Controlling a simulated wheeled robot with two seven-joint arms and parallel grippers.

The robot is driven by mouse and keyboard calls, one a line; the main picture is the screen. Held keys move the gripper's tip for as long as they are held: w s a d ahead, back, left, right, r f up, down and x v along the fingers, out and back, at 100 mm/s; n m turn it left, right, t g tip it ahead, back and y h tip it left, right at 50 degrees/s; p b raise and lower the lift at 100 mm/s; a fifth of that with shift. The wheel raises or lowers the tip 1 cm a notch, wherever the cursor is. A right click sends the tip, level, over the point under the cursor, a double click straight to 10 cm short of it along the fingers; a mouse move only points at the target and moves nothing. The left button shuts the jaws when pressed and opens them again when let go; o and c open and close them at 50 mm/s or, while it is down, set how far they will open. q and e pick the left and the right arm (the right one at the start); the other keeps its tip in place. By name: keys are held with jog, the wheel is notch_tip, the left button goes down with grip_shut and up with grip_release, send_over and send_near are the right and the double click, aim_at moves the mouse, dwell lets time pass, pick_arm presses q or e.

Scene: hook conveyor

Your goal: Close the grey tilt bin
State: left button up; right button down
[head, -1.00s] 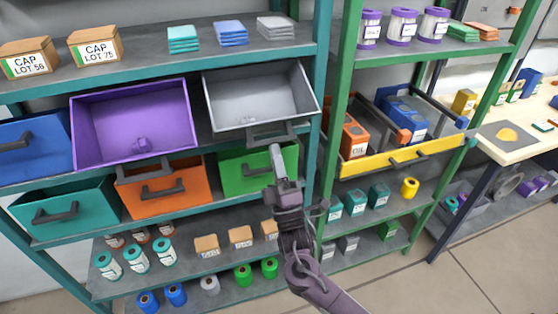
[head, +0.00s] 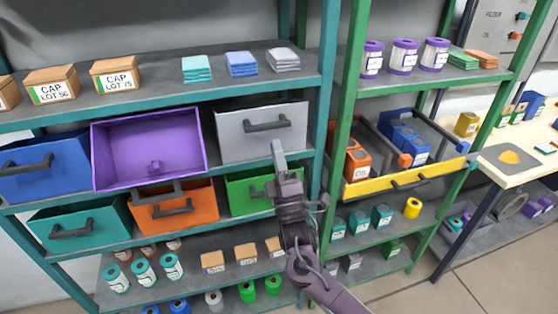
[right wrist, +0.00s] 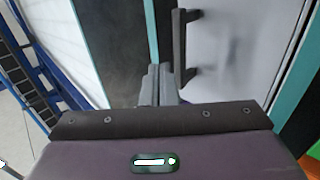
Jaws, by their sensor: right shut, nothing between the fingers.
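The grey tilt bin (head: 262,136) is in the middle shelf row, right of the purple bin. Its front face stands nearly upright, level with the shelf, and its inside is hidden. Its dark handle (head: 268,126) shows on the front. My right gripper (head: 277,148) is shut and empty, just in front of the lower right part of the grey face. In the right wrist view the fingertips (right wrist: 160,72) are beside the dark handle (right wrist: 181,45); I cannot tell whether they touch the bin. My left gripper is not in view.
The purple bin (head: 148,148) is tilted open beside the grey one. Blue (head: 45,170), teal (head: 80,222), orange (head: 175,205) and green (head: 250,190) bins stand around. A yellow-fronted drawer (head: 405,178) sticks out on the right rack.

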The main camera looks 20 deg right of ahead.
jog(key=shift+b+x, duration=0.45)
jog(key=shift+x, duration=1.85)
jog(key=shift+w, duration=0.15)
jog(key=shift+f, duration=0.1)
